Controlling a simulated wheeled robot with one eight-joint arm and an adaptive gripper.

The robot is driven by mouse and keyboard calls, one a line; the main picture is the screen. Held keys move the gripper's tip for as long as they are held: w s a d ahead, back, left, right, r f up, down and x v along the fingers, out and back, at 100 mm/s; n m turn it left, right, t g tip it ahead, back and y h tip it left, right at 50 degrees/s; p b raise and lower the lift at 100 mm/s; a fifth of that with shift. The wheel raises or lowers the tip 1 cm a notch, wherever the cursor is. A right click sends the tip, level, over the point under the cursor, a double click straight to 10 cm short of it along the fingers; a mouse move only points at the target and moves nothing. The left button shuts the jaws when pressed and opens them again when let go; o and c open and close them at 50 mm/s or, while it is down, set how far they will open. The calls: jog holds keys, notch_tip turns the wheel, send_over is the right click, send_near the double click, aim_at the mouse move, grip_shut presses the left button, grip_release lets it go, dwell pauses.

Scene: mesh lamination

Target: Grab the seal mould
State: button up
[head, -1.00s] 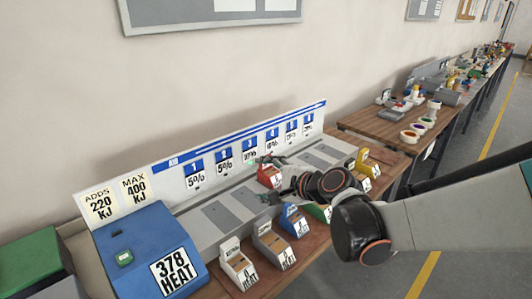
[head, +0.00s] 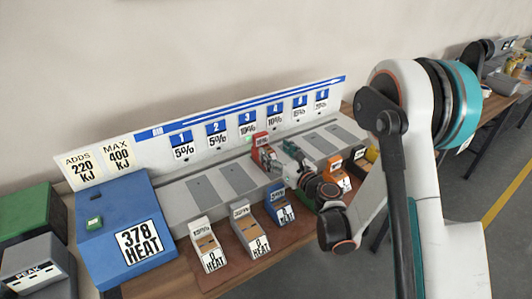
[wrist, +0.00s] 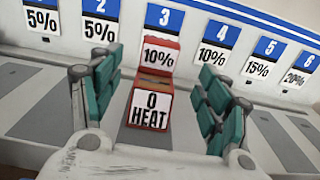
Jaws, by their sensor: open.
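A red mould (head: 262,152) sits on the grey bench unit (head: 168,198) in front of the bay 3 panel. In the wrist view this red mould (wrist: 149,112) shows a white label reading "0 HEAT". No name reading "seal" is legible on any mould, so I cannot tell by label which is the seal mould. My gripper (wrist: 158,88) is open, with its teal fingers on the left and right of the red mould and a gap on each side. In the head view my gripper (head: 292,152) is just right of the red mould and partly hides it.
Two pale moulds (head: 207,246) (head: 249,232) and a blue mould (head: 279,208) stand along the front. An orange mould (head: 337,176) is right of my gripper. A blue "378 HEAT" box (head: 120,228) stands at left. The numbered panel (head: 215,128) rises behind.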

aim_at(262, 139)
jog(key=x, duration=0.6)
jog(key=shift+w+a+p, duration=0.25)
jog(key=shift+p, duration=0.05)
jog(key=shift+b+x, duration=0.8)
jog(key=shift+x, duration=2.4)
jog(key=shift+d+r, duration=0.1)
grip_shut()
